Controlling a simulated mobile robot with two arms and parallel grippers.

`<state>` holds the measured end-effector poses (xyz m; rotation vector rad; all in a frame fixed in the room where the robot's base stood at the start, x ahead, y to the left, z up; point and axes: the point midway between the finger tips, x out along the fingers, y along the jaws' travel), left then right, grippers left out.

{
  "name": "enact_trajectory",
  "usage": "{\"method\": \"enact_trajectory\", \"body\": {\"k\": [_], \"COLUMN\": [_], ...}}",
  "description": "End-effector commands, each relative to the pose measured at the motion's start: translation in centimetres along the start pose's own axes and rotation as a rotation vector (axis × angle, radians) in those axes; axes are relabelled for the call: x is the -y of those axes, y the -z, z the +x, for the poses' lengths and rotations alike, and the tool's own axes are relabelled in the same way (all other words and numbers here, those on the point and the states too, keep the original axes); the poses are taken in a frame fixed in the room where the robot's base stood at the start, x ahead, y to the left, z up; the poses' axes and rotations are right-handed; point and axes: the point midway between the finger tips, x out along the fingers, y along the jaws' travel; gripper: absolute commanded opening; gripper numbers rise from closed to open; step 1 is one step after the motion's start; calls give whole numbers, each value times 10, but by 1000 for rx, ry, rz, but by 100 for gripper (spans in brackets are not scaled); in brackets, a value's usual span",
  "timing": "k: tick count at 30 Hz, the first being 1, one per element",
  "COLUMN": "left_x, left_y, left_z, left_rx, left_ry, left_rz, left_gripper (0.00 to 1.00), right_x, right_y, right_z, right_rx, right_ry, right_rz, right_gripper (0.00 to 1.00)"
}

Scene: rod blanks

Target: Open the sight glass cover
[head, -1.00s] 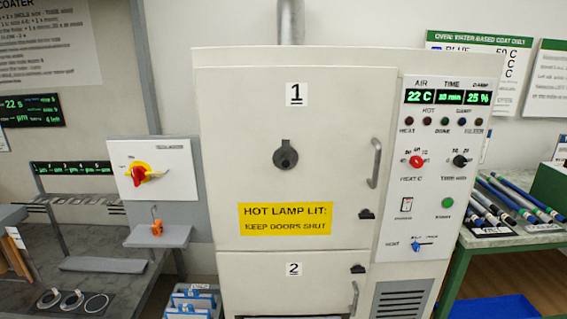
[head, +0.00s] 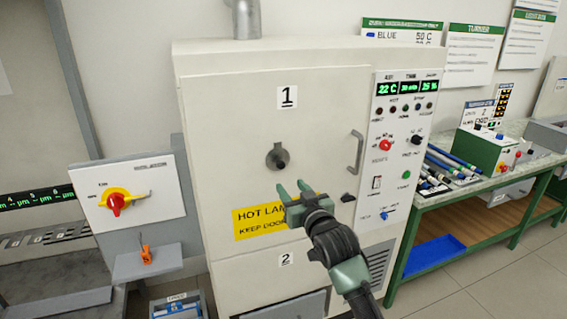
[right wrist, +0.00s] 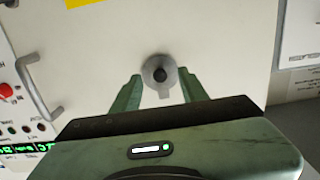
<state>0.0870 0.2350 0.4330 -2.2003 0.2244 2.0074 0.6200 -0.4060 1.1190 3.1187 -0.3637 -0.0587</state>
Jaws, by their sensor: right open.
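The sight glass cover (head: 277,157) is a round grey disc with a small tab and a dark knob at its middle, on the upper oven door (head: 225,110) marked 1. My right gripper (head: 294,186) is open and empty, just below and a little right of the cover in the head view. In the right wrist view the cover (right wrist: 160,72) shows between and beyond the two green fingertips (right wrist: 161,88), and the fingers look apart from it. My left gripper is not in view.
A bar handle (head: 356,152) and a latch (head: 348,198) stand out at the door's right edge. The control panel (head: 396,150) is to their right. A yellow hot-lamp sign (head: 247,222) is partly hidden by my right gripper. A switch box (head: 125,195) stands left.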

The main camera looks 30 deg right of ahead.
Motion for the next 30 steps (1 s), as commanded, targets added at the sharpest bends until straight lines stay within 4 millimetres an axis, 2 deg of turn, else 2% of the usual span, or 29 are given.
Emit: {"method": "enact_trajectory", "body": {"k": [1,4,15,18,29,30], "left_x": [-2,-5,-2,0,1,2], "left_y": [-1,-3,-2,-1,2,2], "left_z": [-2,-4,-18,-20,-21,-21], "left_rx": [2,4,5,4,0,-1], "left_ry": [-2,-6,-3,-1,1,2], "left_rz": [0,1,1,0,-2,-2], "left_gripper": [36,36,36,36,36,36], "right_x": [-2,-3,-3,-3,-3,-3], "right_y": [15,26,28,28,26,26], "right_z": [-2,1,56,66,73,73], "right_rx": [-21,-38,-37,-37,-37,-37], "right_ry": [-3,-5,-4,-4,-4,-4], "right_rz": [2,5,5,5,4,4], "right_gripper": [44,44,44,44,44,35]}}
